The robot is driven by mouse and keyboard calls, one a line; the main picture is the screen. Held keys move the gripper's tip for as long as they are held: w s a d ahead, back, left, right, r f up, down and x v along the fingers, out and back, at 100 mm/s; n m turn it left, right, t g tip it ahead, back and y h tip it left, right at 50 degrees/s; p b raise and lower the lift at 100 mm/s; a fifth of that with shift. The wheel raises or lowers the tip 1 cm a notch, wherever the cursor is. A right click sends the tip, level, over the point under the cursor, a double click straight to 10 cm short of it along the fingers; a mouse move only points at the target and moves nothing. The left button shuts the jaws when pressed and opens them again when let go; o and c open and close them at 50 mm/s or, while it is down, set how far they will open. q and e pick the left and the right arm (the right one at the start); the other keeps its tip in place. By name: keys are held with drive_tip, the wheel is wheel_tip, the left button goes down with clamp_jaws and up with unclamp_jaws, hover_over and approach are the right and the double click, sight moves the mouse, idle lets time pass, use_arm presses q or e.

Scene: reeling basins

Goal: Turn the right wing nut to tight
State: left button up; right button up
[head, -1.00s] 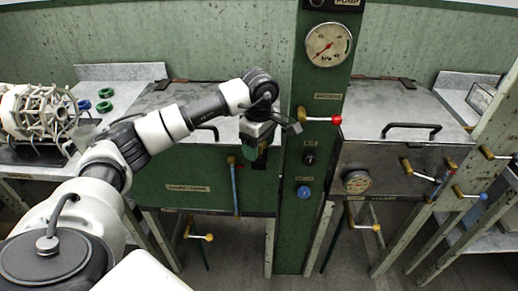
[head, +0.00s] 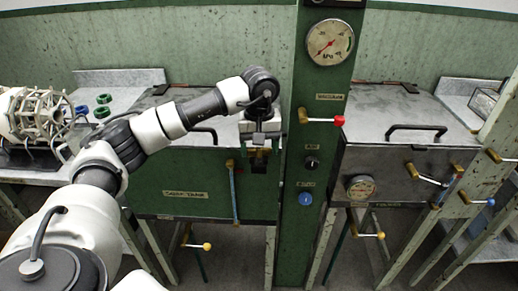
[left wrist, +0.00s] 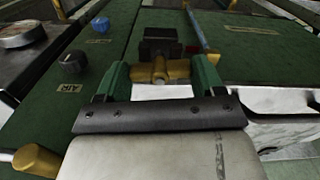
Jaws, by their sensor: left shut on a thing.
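The brass wing nut (left wrist: 160,70) sits by a black clamp block on the front of the green tank, near its right end. In the left wrist view it lies between the two green fingers of my left gripper (left wrist: 162,78), which is shut on its wings. In the head view my left gripper (head: 260,142) is at the upper right of the tank front (head: 190,170), above the dark block (head: 259,165); the arm and gripper hide the wing nut there. My right gripper is not in view.
Right of the gripper stands a green post with a gauge (head: 330,42), a red-tipped lever (head: 322,119), a black knob (head: 311,162) and a blue knob (head: 305,199). A blue-handled lever (head: 234,190) hangs just left of the gripper. A metal-fronted tank (head: 400,175) is farther right.

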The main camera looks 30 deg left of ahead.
sight(259, 147)
use_arm(q)
drive_tip(key=shift+m, duration=0.9)
drive_tip(key=o, duration=0.9)
drive_tip(key=shift+o, duration=0.2)
wheel_tip(259, 147, up, 11)
drive_tip(key=shift+f, duration=0.1)
